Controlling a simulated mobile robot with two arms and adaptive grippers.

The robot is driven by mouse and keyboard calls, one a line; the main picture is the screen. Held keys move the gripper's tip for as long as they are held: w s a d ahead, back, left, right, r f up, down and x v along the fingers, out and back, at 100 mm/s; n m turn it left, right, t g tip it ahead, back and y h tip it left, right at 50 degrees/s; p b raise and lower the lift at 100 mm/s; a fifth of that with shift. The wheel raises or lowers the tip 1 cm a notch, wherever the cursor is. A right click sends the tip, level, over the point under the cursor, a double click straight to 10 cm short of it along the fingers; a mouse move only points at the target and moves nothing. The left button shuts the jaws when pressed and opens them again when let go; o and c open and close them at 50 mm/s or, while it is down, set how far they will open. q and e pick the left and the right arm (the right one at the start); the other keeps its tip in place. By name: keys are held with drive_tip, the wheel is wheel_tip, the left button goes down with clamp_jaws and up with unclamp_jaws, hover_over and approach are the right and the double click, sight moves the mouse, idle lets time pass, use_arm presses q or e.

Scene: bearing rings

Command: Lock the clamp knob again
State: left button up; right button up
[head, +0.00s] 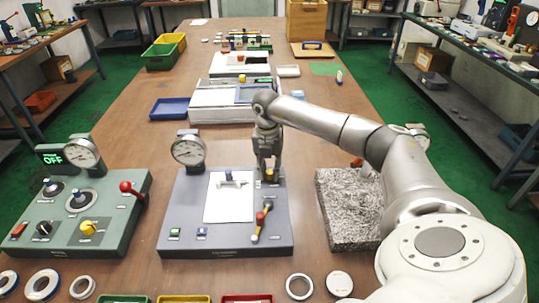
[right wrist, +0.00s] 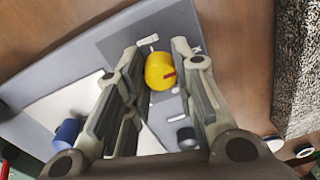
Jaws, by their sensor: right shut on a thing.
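The yellow clamp knob (head: 270,175) stands on the right side of the dark grey gauge station (head: 180,228). My right gripper (head: 269,160) reaches down over it. In the right wrist view the yellow knob (right wrist: 160,72) with a red mark sits between the fingertips of my right gripper (right wrist: 158,68), which is shut on it. A small white label lies beside the knob. The station also carries a dial gauge (head: 188,150), a white plate (head: 229,205) and a red-handled lever (head: 260,220). My left gripper is not in view.
A green control box (head: 75,215) with a display reading OFF and a red-knobbed lever stands to the left. A speckled stone block (head: 345,215) is on the right, under my arm. Rings (head: 299,287) and coloured trays line the front edge. A blue tray (head: 170,108) lies behind.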

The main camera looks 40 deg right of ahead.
sight(268, 170)
drive_tip(key=shift+w+r, duration=0.1)
drive_tip(key=o, duration=1)
drive_tip(key=shift+o, duration=0.2)
wheel_tip(268, 170, up, 12)
drive_tip(key=shift+w+a, duration=0.1)
drive_tip(key=shift+w, duration=0.05)
